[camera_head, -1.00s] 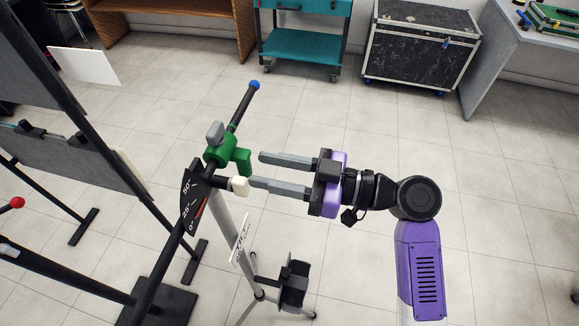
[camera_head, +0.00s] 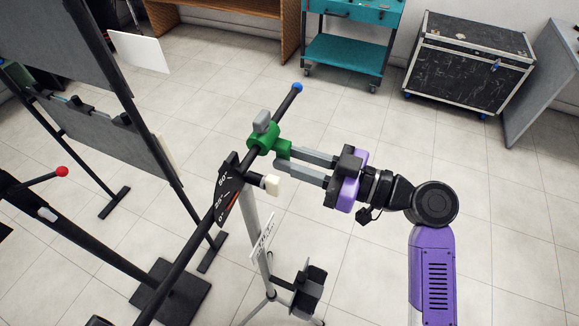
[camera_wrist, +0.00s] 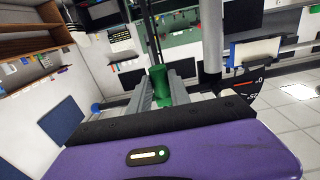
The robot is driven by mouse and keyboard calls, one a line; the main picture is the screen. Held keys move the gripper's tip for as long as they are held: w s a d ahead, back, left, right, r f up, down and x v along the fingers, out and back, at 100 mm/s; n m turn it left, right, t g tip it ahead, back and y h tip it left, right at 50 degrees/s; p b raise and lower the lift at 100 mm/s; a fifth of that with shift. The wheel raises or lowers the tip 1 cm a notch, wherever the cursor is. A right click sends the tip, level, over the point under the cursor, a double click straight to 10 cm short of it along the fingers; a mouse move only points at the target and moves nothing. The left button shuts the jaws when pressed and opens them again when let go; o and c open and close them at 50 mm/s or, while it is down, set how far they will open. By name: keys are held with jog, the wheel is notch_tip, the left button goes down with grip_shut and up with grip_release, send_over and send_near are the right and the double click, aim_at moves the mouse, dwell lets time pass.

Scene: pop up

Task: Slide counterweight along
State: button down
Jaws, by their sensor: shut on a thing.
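The green counterweight (camera_head: 265,138) sits around a dark boom bar (camera_head: 206,227) that slants up to a blue tip. A grey knob tops it, and a green stub (camera_head: 284,150) juts from its side. My gripper (camera_head: 284,157) comes from the right with its fingers closed on that stub. In the wrist view the green stub (camera_wrist: 160,88) stands between the two grey fingers (camera_wrist: 161,92). A black angle scale (camera_head: 228,193) with 0, 25 and 50 degree marks hangs at the bar's pivot below the counterweight, with a cream knob (camera_head: 272,185) beside it.
A light stand pole (camera_head: 251,230) holds the bar, with a small sign and black clamp on it. Dark panels on stands (camera_head: 105,130) fill the left. A teal cart (camera_head: 345,55) and black case (camera_head: 468,65) stand behind. Floor to the right is clear.

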jog(key=shift+w+d+f+b, duration=0.1)
jog(key=shift+w+d+b, duration=0.2)
jog(key=shift+w+b, duration=0.4)
jog(key=shift+w+d+f+b, duration=0.1)
jog(key=shift+w+d+b, duration=0.35)
jog(key=shift+w, duration=0.5)
jog(key=shift+w+d+f+b, duration=0.1)
jog(key=shift+w+d+b, duration=0.1)
jog(key=shift+w+b, duration=0.55)
jog(key=c, duration=1.1)
grip_release()
jog(key=shift+w+r, duration=0.1)
jog(key=shift+r, duration=0.1)
